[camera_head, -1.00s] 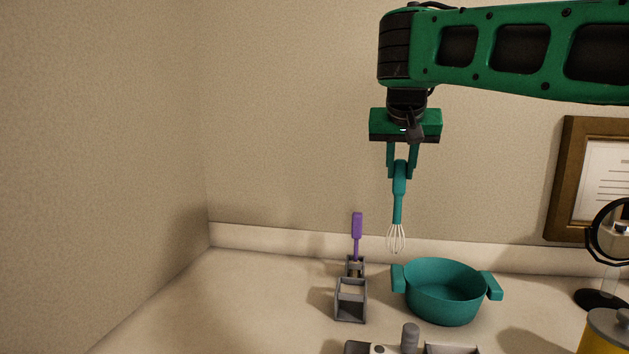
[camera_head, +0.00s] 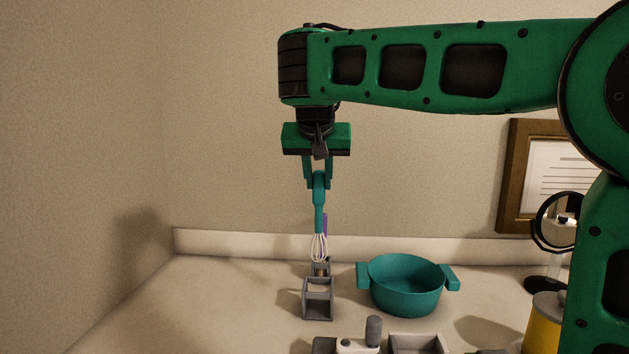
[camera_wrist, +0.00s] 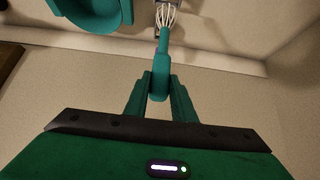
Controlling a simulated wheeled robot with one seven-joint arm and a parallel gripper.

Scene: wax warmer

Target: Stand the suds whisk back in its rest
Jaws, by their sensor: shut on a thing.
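The suds whisk (camera_head: 319,216) has a teal handle and a pale wire head, and it hangs upright with its wires down. My gripper (camera_head: 318,182) is shut on the top of its handle. The whisk also shows in the wrist view (camera_wrist: 163,43), held between the fingers (camera_wrist: 159,88). The grey rest (camera_head: 318,300) is an open-topped frame on the counter, below the whisk in the head view. The wire head overlaps the back part of the rest in the picture; I cannot tell whether they touch.
A teal pot (camera_head: 406,287) is right of the rest. A grey and white item (camera_head: 358,345), a yellow canister (camera_head: 546,325) and a round mirror (camera_head: 556,222) are nearer or farther right. The counter's left is clear.

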